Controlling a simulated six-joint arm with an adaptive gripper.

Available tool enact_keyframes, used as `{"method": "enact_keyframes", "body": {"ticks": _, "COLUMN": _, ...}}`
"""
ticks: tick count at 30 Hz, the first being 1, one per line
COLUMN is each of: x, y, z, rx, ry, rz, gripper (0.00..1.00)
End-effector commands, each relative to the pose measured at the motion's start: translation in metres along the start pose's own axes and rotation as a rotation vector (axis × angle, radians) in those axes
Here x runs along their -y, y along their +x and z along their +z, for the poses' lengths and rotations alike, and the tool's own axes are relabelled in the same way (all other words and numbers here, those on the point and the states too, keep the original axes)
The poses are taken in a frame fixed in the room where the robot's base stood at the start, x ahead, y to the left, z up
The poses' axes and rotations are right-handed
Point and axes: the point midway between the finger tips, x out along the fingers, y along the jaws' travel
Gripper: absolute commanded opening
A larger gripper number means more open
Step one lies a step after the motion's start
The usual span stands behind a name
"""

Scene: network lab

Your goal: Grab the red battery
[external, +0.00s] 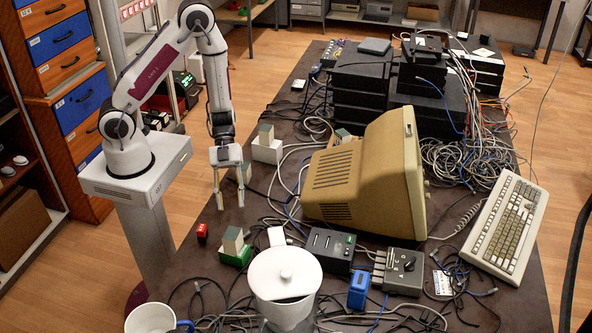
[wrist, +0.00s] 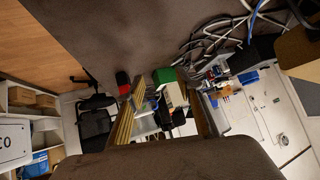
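A green-based block with a pale top (external: 235,250) stands just right of the battery. A beige monitor (external: 365,175) and cables lie to the right. The table around the battery's back side is bare.

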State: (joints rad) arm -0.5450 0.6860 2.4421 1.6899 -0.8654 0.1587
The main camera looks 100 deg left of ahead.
Motion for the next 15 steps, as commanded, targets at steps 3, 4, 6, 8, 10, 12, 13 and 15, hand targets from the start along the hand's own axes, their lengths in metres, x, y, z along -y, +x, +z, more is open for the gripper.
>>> {"method": "enact_keyframes", "body": {"ticks": 3, "x": -0.025, "y": 0.006, "z": -0.006, "rx": -0.1, "ry": -0.015, "rz": 0.063, "gripper": 0.36}}
{"method": "enact_keyframes", "body": {"ticks": 4, "x": -0.031, "y": 0.007, "z": -0.008, "rx": -0.127, "ry": -0.018, "rz": 0.078, "gripper": 0.36}}
{"method": "enact_keyframes", "body": {"ticks": 6, "x": -0.044, "y": 0.008, "z": -0.013, "rx": -0.182, "ry": -0.025, "rz": 0.109, "gripper": 0.36}}
{"method": "enact_keyframes", "body": {"ticks": 8, "x": -0.053, "y": 0.009, "z": -0.018, "rx": -0.225, "ry": -0.032, "rz": 0.132, "gripper": 0.36}}
{"method": "enact_keyframes", "body": {"ticks": 10, "x": -0.061, "y": 0.008, "z": -0.022, "rx": -0.267, "ry": -0.038, "rz": 0.152, "gripper": 0.36}}
{"method": "enact_keyframes", "body": {"ticks": 12, "x": -0.067, "y": 0.007, "z": -0.025, "rx": -0.298, "ry": -0.042, "rz": 0.166, "gripper": 0.36}}
{"method": "enact_keyframes", "body": {"ticks": 13, "x": -0.069, "y": 0.007, "z": -0.026, "rx": -0.308, "ry": -0.043, "rz": 0.171, "gripper": 0.36}}
{"method": "enact_keyframes", "body": {"ticks": 15, "x": -0.072, "y": 0.006, "z": -0.028, "rx": -0.324, "ry": -0.046, "rz": 0.178, "gripper": 0.36}}
